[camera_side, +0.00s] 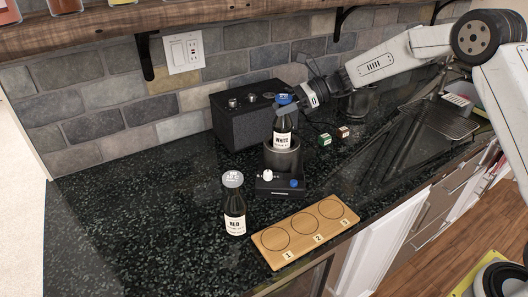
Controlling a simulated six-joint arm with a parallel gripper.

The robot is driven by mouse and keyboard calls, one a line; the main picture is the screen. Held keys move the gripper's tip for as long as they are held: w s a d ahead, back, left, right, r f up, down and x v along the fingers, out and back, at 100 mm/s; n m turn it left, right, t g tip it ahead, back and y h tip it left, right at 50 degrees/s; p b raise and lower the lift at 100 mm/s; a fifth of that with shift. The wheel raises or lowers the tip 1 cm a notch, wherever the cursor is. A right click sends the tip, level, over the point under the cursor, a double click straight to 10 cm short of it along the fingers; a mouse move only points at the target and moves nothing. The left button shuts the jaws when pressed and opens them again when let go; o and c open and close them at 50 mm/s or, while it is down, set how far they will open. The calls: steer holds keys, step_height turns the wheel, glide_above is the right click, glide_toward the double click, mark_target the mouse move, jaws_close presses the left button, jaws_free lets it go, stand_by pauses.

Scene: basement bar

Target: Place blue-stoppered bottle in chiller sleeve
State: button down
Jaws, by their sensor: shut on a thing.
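The blue-stoppered bottle (282,131) is dark with a "WHITE" label and stands upright. My gripper (287,102) is at its top and shut on it, just below the blue stopper. The chiller sleeve (283,159) is a dark grey cylinder directly under the bottle. The bottle's lower end is at or inside the sleeve's opening; the near rim hides how deep it sits. A second dark bottle (235,208) with a "RED" label and a grey-white stopper stands to the front left, apart from the sleeve.
A wooden board (304,232) with circles numbered 1 to 3 lies at the front edge. A black speaker-like box (240,116) stands behind. The left counter is clear.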

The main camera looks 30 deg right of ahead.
mark_target(283, 121)
steer(key=shift+f, duration=2.3)
steer(key=shift+c, duration=2.1)
jaws_free()
steer(key=v, duration=1.2)
